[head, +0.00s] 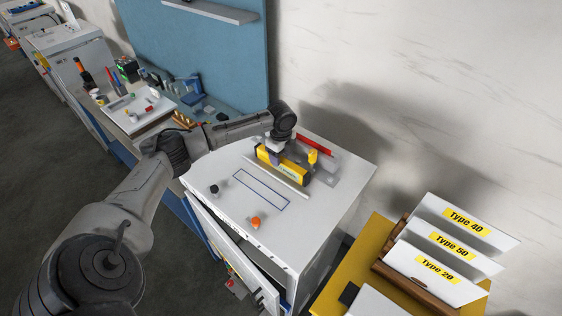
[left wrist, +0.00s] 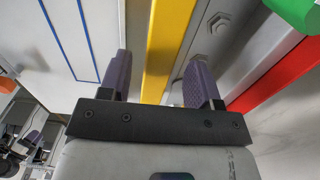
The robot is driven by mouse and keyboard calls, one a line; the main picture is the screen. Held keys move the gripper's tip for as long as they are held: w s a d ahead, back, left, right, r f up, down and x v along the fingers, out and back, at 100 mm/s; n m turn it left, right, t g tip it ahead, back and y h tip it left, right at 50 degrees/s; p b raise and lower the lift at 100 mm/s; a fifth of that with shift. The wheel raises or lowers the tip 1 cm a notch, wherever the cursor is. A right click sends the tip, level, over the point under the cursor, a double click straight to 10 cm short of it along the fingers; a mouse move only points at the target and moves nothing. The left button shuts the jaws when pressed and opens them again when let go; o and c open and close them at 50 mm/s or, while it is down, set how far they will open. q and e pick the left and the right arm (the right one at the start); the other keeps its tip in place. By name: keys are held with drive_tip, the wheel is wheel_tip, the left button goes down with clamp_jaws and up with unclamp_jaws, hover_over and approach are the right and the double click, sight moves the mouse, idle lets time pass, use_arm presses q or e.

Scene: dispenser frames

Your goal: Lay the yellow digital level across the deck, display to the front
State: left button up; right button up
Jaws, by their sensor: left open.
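The yellow digital level (head: 297,174) lies toward the back of the white cabinet top (head: 226,218), behind a thin grey strip. A small pale patch shows on its front face; I cannot tell whether it is the display. My left gripper (head: 275,154) is over the level's left part and hides some of it. In the left wrist view the level (left wrist: 168,40) runs between the two spread purple fingers of my left gripper (left wrist: 160,62), with a gap visible on each side. A blue outlined rectangle (head: 260,188) is marked on the deck in front. My right gripper is not in view.
A red bar (head: 315,146) lies behind the level, and a yellow upright piece (head: 312,156) stands near its right end. A black knob (head: 214,189) and an orange knob (head: 256,222) are toward the front. The outlined area is clear. The cabinet's front door (head: 230,246) stands ajar.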

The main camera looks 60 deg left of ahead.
use_arm(q)
wheel_tip(320, 180, up, 9)
drive_tip(key=b, duration=0.1)
idle(0.3)
